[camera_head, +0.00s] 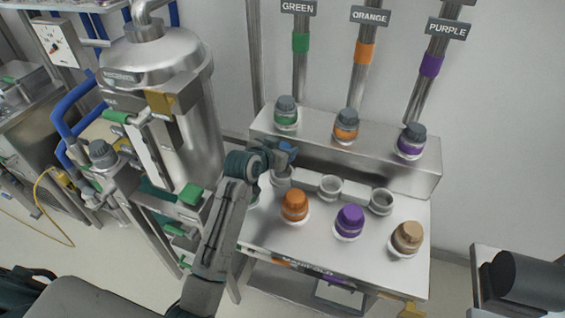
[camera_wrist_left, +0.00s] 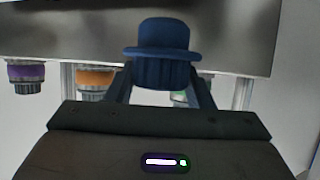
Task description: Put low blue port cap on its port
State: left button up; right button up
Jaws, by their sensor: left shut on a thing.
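My left gripper (camera_head: 282,156) is shut on a blue cap (camera_wrist_left: 162,52) and holds it above the back-left part of the manifold bench. The cap shows partly in the head view (camera_head: 288,148), with its wide brim and ribbed side clear in the left wrist view. Just below the gripper is an open grey port (camera_head: 281,179), partly hidden by the arm. Two more open ports, a middle one (camera_head: 330,187) and a right one (camera_head: 381,201), stand in the same row. I cannot tell whether the cap touches anything. My right gripper is not in view.
Orange (camera_head: 295,204), purple (camera_head: 350,220) and tan (camera_head: 407,236) caps stand along the bench front (camera_head: 262,236). The raised shelf behind carries green (camera_head: 286,112), orange (camera_head: 346,125) and purple (camera_head: 411,140) banded fittings. A steel tank (camera_head: 160,62) stands close left.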

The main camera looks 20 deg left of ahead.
pick_arm(q)
notch_tip(320, 180, up, 4)
jog(key=shift+f, duration=0.2)
jog(key=shift+r, duration=0.3)
jog(key=shift+r+p, duration=2.9)
jog(key=shift+p, duration=0.5)
